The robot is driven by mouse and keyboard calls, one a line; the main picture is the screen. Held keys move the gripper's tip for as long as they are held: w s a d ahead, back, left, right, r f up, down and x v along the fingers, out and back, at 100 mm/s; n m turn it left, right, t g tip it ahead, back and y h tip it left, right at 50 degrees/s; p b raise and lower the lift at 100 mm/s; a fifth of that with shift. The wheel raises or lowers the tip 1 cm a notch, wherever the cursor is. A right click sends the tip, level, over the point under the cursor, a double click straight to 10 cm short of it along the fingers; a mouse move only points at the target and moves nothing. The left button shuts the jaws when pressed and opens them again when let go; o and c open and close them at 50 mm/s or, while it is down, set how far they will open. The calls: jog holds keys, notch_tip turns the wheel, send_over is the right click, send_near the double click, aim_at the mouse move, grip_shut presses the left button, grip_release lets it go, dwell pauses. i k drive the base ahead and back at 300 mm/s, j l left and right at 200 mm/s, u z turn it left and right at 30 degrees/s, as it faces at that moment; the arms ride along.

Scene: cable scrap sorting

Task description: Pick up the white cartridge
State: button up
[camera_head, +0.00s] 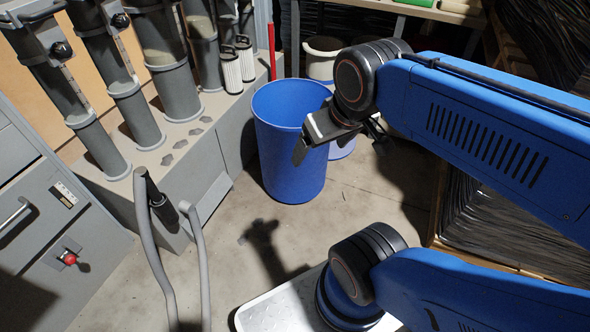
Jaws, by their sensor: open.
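Two white pleated cartridges with dark end caps stand upright on the grey ledge at the upper left of the head view. The nearer cartridge (231,71) is beside the farther cartridge (245,59). My gripper (335,141) is above the blue bin area, to the right of and apart from both cartridges. It is open and appears empty. Its wrist partly hides the fingers.
Several grey tubes (130,110) stand left of the cartridges along the ledge. A blue bin (288,160) stands below my gripper. Black cable stacks (490,230) fill the right. Some concrete floor (365,205) is clear.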

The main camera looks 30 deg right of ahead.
aim_at(230, 59)
jog(key=u, duration=1.5)
jog(key=z, duration=1.65)
jog(key=i+l+u, duration=0.1)
jog(key=i+l, duration=0.25)
jog(key=i, duration=0.05)
